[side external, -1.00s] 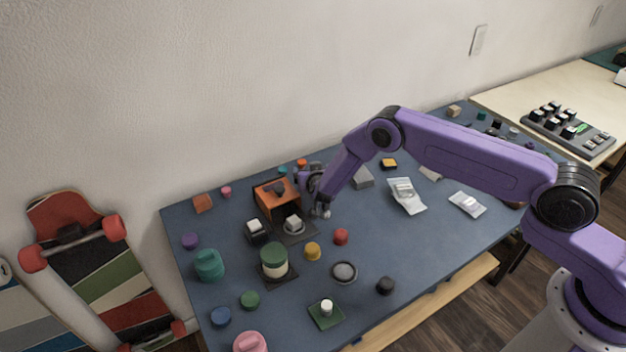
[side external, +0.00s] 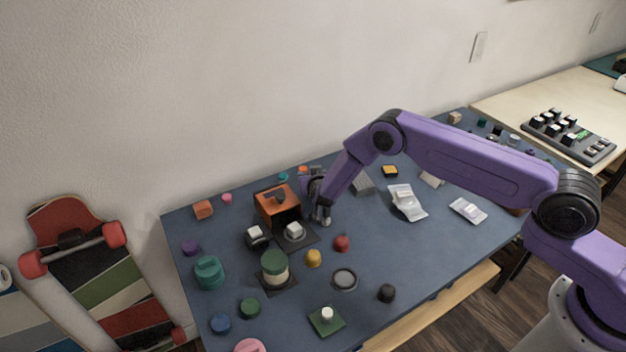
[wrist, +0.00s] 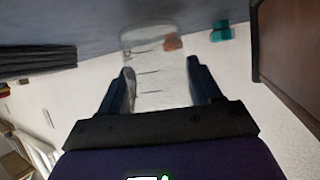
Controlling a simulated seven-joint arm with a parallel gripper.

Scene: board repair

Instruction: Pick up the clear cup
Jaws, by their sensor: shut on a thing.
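The clear cup (wrist: 158,92) is see-through with dark marks on its side. In the wrist view it sits between the two fingers of my gripper (wrist: 160,70), which is shut on it. In the side external view my gripper (side external: 324,214) is low over the blue table, just right of the orange box. The cup is too small and see-through to make out clearly there. I cannot tell whether the cup touches the table.
The orange open box (side external: 277,205) stands close to the left of my gripper. A red knob (side external: 342,243), a yellow knob (side external: 313,258) and a round grey disc (side external: 344,279) lie in front. Silvery packets (side external: 407,203) lie to the right.

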